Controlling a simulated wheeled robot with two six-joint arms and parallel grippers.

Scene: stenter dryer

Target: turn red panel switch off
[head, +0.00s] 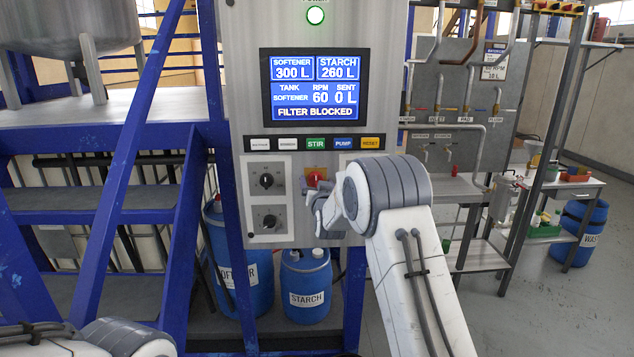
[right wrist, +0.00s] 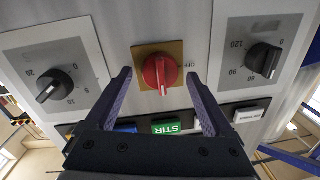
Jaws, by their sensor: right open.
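The red panel switch (head: 314,177) is a red rotary knob on a yellow-brown plate, low on the grey control panel, partly hidden by my right gripper in the head view. In the right wrist view the red knob (right wrist: 160,74) is plain; its white mark points down in the picture, and the word OFF stands at its right. My right gripper (right wrist: 159,80) is open, with one finger on each side of the knob and visible gaps between. It also shows just under the switch in the head view (head: 315,190). My left gripper is out of view.
Black dials (head: 267,181) sit left of the switch; one (right wrist: 55,85) flanks each side in the wrist view. A button row with STIR (head: 316,143) is above. The screen (head: 315,85) reads FILTER BLOCKED. Blue drums (head: 306,275) stand below; blue stairs (head: 90,200) are left.

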